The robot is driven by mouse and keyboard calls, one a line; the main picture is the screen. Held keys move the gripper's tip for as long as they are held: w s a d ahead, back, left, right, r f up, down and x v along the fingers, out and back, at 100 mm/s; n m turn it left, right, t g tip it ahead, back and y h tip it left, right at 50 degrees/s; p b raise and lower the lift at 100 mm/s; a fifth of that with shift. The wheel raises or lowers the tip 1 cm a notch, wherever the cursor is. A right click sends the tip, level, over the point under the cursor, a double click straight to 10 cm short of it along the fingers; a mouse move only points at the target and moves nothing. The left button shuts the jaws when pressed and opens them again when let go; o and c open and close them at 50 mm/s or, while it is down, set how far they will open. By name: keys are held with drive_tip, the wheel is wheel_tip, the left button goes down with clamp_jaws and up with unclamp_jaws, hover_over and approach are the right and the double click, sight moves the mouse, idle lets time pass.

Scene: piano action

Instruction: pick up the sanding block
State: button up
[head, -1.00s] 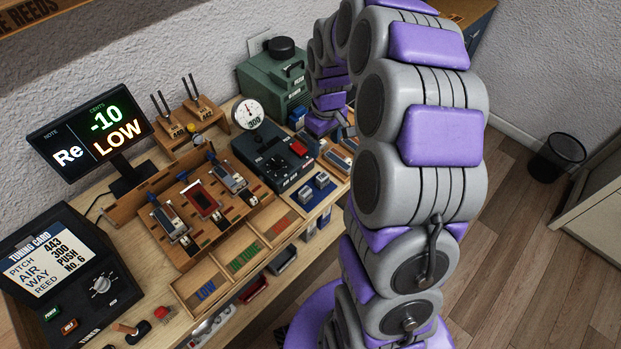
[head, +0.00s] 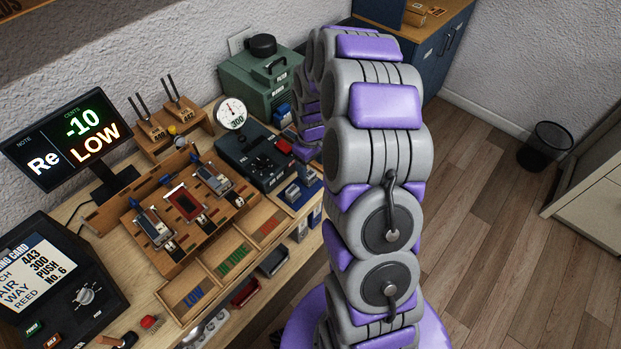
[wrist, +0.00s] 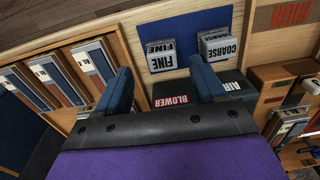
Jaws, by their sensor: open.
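Two small grey blocks sit on a blue mat (wrist: 183,83) in the wrist view. One is the block lettered FINE (wrist: 161,57); the other is the block lettered COARSE (wrist: 218,48). My gripper (wrist: 161,68) is open and empty, its two dark blue fingers spread apart. The FINE block lies in line with the gap between the fingertips; I cannot tell the height between them. The COARSE block is just past the right finger.
A dark blower box (head: 262,157) stands close to the mat. Labelled reed pieces (wrist: 44,77) lie in slots left of the fingers. A wooden tray (head: 182,297) with LOW and IN TUNE sections lies near the bench front. A green machine (head: 265,85) stands behind.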

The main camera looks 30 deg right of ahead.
sight(310, 173)
drive_tip(key=shift+w+a+f+b, duration=0.15)
drive_tip(key=shift+f+b, duration=0.25)
drive_tip(key=shift+f, duration=0.95)
drive_tip(key=shift+a+f+b, duration=0.1)
drive_tip(key=shift+f+b, duration=0.3)
drive_tip(key=shift+f, duration=0.9)
drive_tip(key=shift+d, duration=0.1)
drive_tip(key=shift+c, duration=0.4)
drive_tip(key=shift+c, duration=0.7)
drive_tip(key=c, duration=0.8)
